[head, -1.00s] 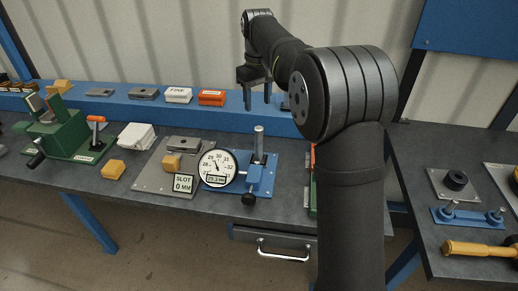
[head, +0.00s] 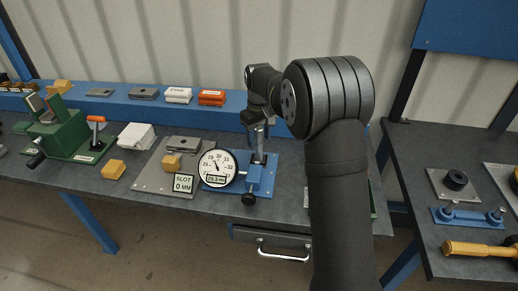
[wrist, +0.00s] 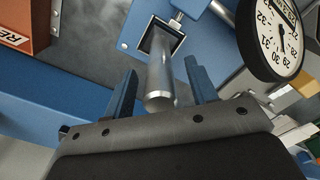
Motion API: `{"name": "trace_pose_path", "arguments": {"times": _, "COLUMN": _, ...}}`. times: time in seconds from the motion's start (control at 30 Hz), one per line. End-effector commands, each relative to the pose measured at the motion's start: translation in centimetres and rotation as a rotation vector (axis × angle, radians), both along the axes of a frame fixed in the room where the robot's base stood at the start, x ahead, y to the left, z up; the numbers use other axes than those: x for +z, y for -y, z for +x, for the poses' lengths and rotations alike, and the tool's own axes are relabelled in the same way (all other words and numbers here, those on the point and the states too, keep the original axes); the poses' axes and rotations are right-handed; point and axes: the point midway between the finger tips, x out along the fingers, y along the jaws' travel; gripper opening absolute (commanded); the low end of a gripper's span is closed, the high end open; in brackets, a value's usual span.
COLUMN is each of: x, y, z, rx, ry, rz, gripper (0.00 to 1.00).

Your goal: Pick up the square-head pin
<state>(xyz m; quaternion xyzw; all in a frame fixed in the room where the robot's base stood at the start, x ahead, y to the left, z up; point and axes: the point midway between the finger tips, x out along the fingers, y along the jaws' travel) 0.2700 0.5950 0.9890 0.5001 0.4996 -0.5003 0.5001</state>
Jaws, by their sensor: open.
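A silver pin with a round shaft (wrist: 160,78) stands upright in the blue gauge fixture (head: 226,183), beside the dial gauge. In the wrist view its lower end sits in a dark square piece, and I cannot tell whether that is its head. The pin also shows in the head view (head: 260,150), its upper part overlapped by my gripper. My gripper (wrist: 160,70) is open, with its two blue fingers on either side of the shaft. A gap shows on both sides in the wrist view. In the head view my gripper (head: 258,131) is above the fixture.
The dial gauge (head: 217,168) stands close on the left of the pin. A plate marked SLOT 0 MM (head: 150,180) lies further left. A blue shelf (head: 130,106) with labelled blocks runs behind. A green vise (head: 60,128) stands at far left.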

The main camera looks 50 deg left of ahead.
Motion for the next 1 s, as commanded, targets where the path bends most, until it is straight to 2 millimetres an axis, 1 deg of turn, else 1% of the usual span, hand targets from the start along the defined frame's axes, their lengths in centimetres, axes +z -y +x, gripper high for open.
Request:
{"name": "trace_pose_path", "arguments": {"times": 0.07, "x": -0.54, "y": -0.01, "z": -0.01, "rx": 0.0, "ry": 0.001, "rz": 0.0, "gripper": 0.52}}
{"name": "trace_pose_path", "arguments": {"times": 0.23, "x": -0.56, "y": -0.03, "z": 0.0, "rx": 0.0, "ry": 0.001, "rz": 0.001, "gripper": 0.52}}
{"name": "trace_pose_path", "arguments": {"times": 0.27, "x": -0.56, "y": -0.03, "z": 0.0, "rx": 0.0, "ry": 0.001, "rz": 0.001, "gripper": 0.5}}
{"name": "trace_pose_path", "arguments": {"times": 0.4, "x": -0.54, "y": -0.02, "z": 0.0, "rx": 0.0, "ry": 0.001, "rz": 0.001, "gripper": 0.23}}
{"name": "trace_pose_path", "arguments": {"times": 0.47, "x": -0.54, "y": -0.02, "z": 0.0, "rx": 0.0, "ry": 0.001, "rz": 0.001, "gripper": 0.11}}
{"name": "trace_pose_path", "arguments": {"times": 0.5, "x": -0.54, "y": -0.02, "z": 0.0, "rx": 0.0, "ry": 0.001, "rz": 0.001, "gripper": 0.03}}
{"name": "trace_pose_path", "arguments": {"times": 0.53, "x": -0.53, "y": -0.02, "z": 0.0, "rx": 0.0, "ry": 0.001, "rz": 0.001, "gripper": 0.0}}
{"name": "trace_pose_path", "arguments": {"times": 1.0, "x": -0.5, "y": -0.02, "z": 0.01, "rx": 0.0, "ry": 0.001, "rz": 0.001, "gripper": 0.0}}
